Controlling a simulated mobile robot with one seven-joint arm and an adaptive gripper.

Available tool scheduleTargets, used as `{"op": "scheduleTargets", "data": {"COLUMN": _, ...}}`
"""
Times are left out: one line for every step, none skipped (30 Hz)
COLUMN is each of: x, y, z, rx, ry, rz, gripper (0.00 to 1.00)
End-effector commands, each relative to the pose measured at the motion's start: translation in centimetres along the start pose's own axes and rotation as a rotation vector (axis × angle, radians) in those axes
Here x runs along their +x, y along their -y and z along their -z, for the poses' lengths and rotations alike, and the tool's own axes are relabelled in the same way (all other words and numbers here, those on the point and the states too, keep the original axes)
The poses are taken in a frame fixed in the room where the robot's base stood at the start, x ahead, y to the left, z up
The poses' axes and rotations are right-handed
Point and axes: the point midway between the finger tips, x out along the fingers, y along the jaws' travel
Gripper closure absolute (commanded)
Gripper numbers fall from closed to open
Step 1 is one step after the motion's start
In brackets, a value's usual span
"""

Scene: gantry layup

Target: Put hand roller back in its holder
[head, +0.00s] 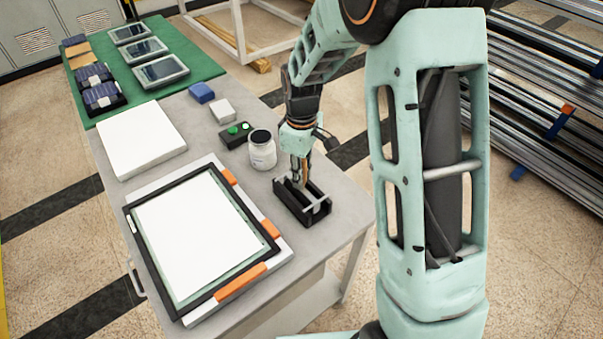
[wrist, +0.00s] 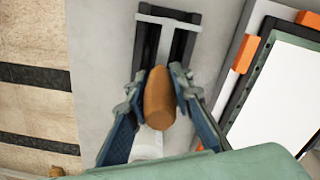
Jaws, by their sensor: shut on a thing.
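My gripper (head: 300,182) is shut on the hand roller's brown handle (wrist: 159,98), with a finger on each side of it in the wrist view (wrist: 180,88). The black holder (head: 290,209) lies on the grey table near its right edge, directly below my gripper. In the wrist view the holder's two dark rails (wrist: 143,48) run away beyond the handle, with a pale bar across their far end. The handle's end covers the near middle of the holder. I cannot tell whether the roller touches the holder.
A white jar (head: 262,152) stands close behind the holder. A green-button box (head: 234,134) and small blue (head: 202,92) and white blocks lie farther back. Bare table (head: 318,246) shows in front of the holder.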

Motion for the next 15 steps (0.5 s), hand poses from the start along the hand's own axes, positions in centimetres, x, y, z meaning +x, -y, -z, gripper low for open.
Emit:
{"op": "scheduleTargets", "data": {"x": 0.16, "y": -0.03, "z": 0.02, "rx": 0.000, "ry": -0.001, "rz": -0.001, "gripper": 1.00}}
{"op": "scheduleTargets", "data": {"x": 0.22, "y": -0.03, "z": 0.02, "rx": 0.000, "ry": -0.001, "rz": -0.001, "gripper": 1.00}}
{"op": "scheduleTargets", "data": {"x": 0.30, "y": -0.03, "z": 0.02, "rx": 0.000, "ry": -0.001, "rz": -0.001, "gripper": 1.00}}
{"op": "scheduleTargets", "data": {"x": 0.36, "y": -0.03, "z": 0.01, "rx": 0.000, "ry": -0.001, "rz": -0.001, "gripper": 1.00}}
{"op": "scheduleTargets", "data": {"x": 0.42, "y": -0.03, "z": 0.01, "rx": 0.000, "ry": -0.001, "rz": -0.001, "gripper": 1.00}}
{"op": "scheduleTargets", "data": {"x": 0.50, "y": -0.03, "z": 0.01, "rx": 0.000, "ry": -0.001, "rz": -0.001, "gripper": 1.00}}
{"op": "scheduleTargets", "data": {"x": 0.56, "y": -0.03, "z": 0.01, "rx": 0.000, "ry": -0.001, "rz": -0.001, "gripper": 1.00}}
{"op": "scheduleTargets", "data": {"x": 0.62, "y": -0.03, "z": 0.01, "rx": 0.000, "ry": -0.001, "rz": -0.001, "gripper": 1.00}}
{"op": "scheduleTargets", "data": {"x": 0.70, "y": -0.03, "z": 0.01, "rx": 0.000, "ry": -0.001, "rz": -0.001, "gripper": 1.00}}
{"op": "scheduleTargets", "data": {"x": 0.76, "y": -0.03, "z": 0.01, "rx": 0.000, "ry": -0.001, "rz": -0.001, "gripper": 1.00}}
{"op": "scheduleTargets", "data": {"x": 0.82, "y": -0.03, "z": 0.01, "rx": 0.000, "ry": -0.001, "rz": -0.001, "gripper": 1.00}}
{"op": "scheduleTargets", "data": {"x": 0.73, "y": -0.03, "z": 0.02, "rx": 0.000, "ry": -0.001, "rz": -0.001, "gripper": 0.76}}
{"op": "scheduleTargets", "data": {"x": 0.72, "y": -0.03, "z": 0.01, "rx": 0.000, "ry": -0.001, "rz": -0.001, "gripper": 0.73}}
{"op": "scheduleTargets", "data": {"x": 0.72, "y": -0.03, "z": 0.01, "rx": 0.000, "ry": -0.001, "rz": -0.001, "gripper": 0.69}}
{"op": "scheduleTargets", "data": {"x": 0.72, "y": -0.02, "z": 0.01, "rx": 0.000, "ry": -0.001, "rz": -0.001, "gripper": 0.65}}
